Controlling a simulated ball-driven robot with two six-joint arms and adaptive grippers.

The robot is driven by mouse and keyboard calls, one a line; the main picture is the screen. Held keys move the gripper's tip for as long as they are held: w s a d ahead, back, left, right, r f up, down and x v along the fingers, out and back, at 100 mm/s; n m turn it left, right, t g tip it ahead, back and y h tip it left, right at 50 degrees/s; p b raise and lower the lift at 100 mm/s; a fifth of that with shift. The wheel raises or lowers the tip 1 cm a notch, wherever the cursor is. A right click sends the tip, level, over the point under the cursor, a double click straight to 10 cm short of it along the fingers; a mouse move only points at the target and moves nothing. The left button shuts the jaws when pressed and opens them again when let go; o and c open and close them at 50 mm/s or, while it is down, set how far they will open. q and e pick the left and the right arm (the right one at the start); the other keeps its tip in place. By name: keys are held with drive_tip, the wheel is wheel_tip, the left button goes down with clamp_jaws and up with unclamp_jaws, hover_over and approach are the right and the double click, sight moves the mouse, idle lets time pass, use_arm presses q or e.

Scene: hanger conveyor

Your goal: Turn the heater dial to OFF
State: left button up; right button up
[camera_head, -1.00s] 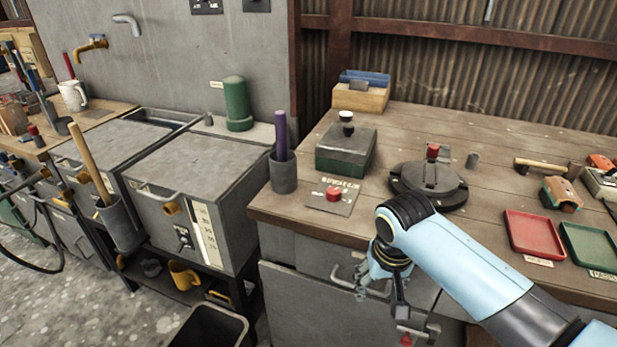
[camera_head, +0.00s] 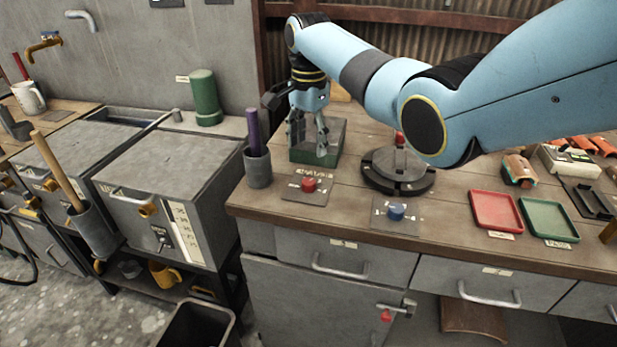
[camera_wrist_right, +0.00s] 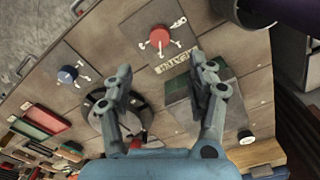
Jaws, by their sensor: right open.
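A small dark dial (camera_head: 160,237) sits on the front of the grey metal tank (camera_head: 165,165), beside a white scale strip (camera_head: 185,232). On the workbench are a red knob (camera_head: 308,184) and a blue knob (camera_head: 396,210), each on a grey plate. The red knob (camera_wrist_right: 160,36) and blue knob (camera_wrist_right: 68,74) also show in the right wrist view. My right gripper (camera_head: 309,145) is open and empty, in front of or above the green box (camera_head: 330,135), behind the red knob. My left gripper is not in view.
A grey cup (camera_head: 258,170) with a purple rod stands left of the red knob. A dark round fixture (camera_head: 398,182) stands right of the green box. Red (camera_head: 496,210) and green (camera_head: 548,218) trays lie farther right. A black bin (camera_head: 200,328) is on the floor.

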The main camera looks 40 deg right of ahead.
sight(308, 182)
wheel_tip(308, 182, down, 11)
drive_tip(key=shift+r+b, duration=0.2)
drive_tip(key=shift+b, duration=0.75)
drive_tip(key=shift+c, duration=0.2)
drive_tip(key=c, duration=1.1)
